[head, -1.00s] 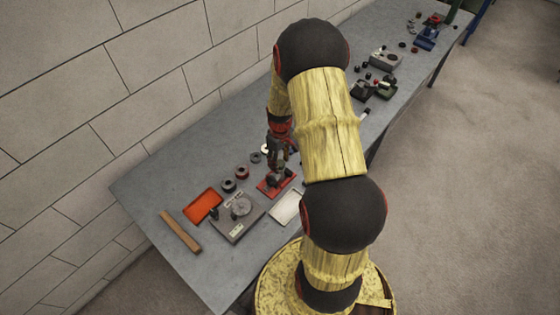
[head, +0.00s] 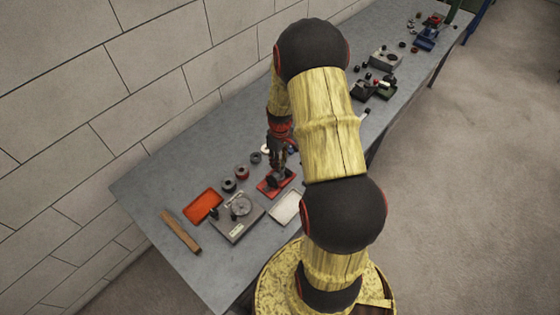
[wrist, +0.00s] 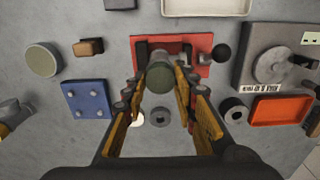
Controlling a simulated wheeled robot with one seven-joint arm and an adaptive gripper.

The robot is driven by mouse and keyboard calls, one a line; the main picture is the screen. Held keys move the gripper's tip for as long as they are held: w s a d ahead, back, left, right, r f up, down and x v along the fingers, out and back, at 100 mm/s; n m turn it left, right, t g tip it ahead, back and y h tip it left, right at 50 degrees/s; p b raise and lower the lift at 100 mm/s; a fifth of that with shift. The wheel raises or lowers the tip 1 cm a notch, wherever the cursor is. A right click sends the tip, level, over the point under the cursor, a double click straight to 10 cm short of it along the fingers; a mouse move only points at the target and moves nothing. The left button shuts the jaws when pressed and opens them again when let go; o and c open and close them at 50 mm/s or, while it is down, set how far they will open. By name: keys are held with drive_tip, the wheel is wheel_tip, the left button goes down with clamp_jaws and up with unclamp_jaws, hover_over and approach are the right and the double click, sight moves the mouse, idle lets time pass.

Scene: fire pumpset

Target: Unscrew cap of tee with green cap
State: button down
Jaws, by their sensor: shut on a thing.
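A green cap (wrist: 160,77) sits between my fingertips in the wrist view, and my gripper (wrist: 158,80) is shut on it. Part of the tee's body (wrist: 158,56) shows just behind the cap, over a red base plate (wrist: 200,48). I cannot tell whether the cap is still threaded on the tee. In the head view, my gripper (head: 279,167) is just above the red plate (head: 266,192), by the dark tee body (head: 273,181). The cap is not clear in that view.
A grey dial fixture (head: 233,220), orange tray (head: 203,206) and pale tray (head: 287,207) stand near the plate. Dark rings (head: 228,185) lie behind it. A blue block (wrist: 88,99) shows in the wrist view. Bare tabletop lies toward the wall.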

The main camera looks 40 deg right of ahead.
drive_tip(key=n, duration=0.4)
drive_tip(key=shift+n, duration=0.3)
drive_tip(key=n, duration=0.4)
idle(0.3)
drive_tip(key=shift+n, duration=0.8)
drive_tip(key=n, duration=0.3)
